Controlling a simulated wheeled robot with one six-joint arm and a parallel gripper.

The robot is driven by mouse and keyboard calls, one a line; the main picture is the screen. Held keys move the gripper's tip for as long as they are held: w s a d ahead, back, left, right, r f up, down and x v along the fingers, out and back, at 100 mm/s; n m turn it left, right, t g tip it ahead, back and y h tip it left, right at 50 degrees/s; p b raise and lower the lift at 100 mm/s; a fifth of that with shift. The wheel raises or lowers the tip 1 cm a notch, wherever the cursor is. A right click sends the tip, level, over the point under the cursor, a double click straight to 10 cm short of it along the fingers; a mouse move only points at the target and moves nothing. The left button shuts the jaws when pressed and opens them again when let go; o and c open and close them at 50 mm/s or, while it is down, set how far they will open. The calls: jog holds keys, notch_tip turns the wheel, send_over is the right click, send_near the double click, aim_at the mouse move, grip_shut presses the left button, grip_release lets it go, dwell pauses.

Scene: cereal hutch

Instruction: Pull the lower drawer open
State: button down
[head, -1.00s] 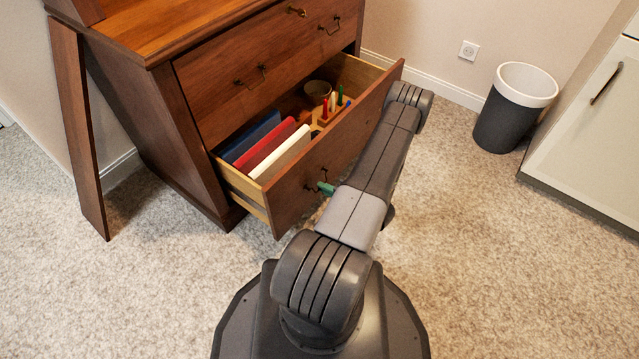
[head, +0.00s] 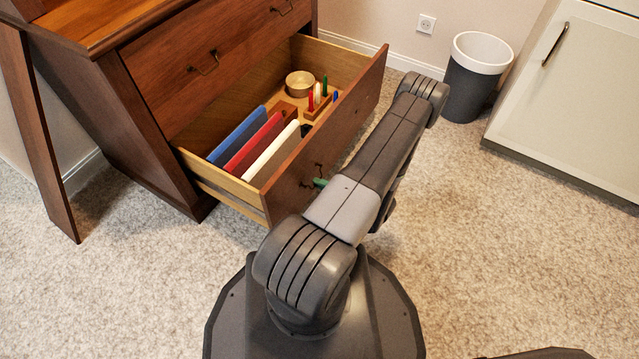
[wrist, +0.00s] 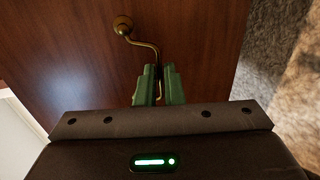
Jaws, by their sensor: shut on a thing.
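The lower drawer (head: 290,190) of the brown wooden hutch stands well open, with its inside in view. Its brass handle (wrist: 145,45) shows in the wrist view, curving down from a round mount on the drawer front. My gripper (wrist: 158,82) has its green fingers closed around the handle's bar. In the head view my arm hides most of the gripper; a bit of green finger shows against the drawer front. The drawer holds blue, red and white upright folders or books (head: 255,145), a round tan bowl (head: 300,83) and a small wooden holder with coloured sticks (head: 318,97).
The upper drawer (head: 200,90) is shut. A loose-looking wooden board (head: 38,130) leans at the hutch's left side. A grey bin with a white rim (head: 475,80) and a white cabinet (head: 570,90) stand at the right. Carpet (head: 480,240) between them is clear.

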jog(key=shift+d, duration=0.1)
jog(key=c, duration=1.6)
grip_release()
jog(key=shift+o, duration=0.2)
jog(key=p+v, duration=0.3)
jog(key=v, duration=1)
jog(key=shift+s+d, duration=0.25)
jog(key=b+x, duration=0.3)
jog(key=x, duration=1)
jog(key=shift+w+a, duration=0.25)
jog(key=shift+a, duration=0.1)
jog(key=shift+w+d, duration=0.1)
